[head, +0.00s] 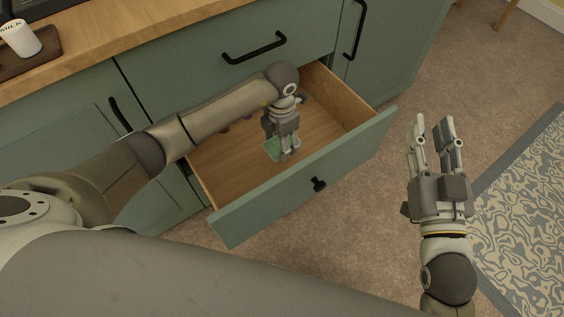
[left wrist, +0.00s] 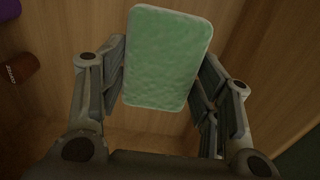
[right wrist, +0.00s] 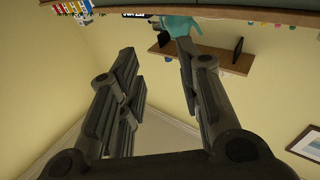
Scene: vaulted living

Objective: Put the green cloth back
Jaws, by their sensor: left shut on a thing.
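The green cloth (left wrist: 167,58) is a flat, rounded rectangle between the fingers of my left gripper (left wrist: 160,95), which is shut on it. In the head view my left gripper (head: 284,155) points down inside the open drawer (head: 330,130), and part of the green cloth (head: 272,148) shows beside its fingers. The drawer has a wooden inside and a green front with a black knob. I cannot tell whether the cloth touches the drawer floor. My right gripper (head: 435,125) is open and empty, over the carpet right of the drawer.
Small dark items lie in the drawer's back left, partly behind my left arm; the left wrist view shows a reddish-brown one (left wrist: 20,68). A patterned rug (head: 525,210) lies at right.

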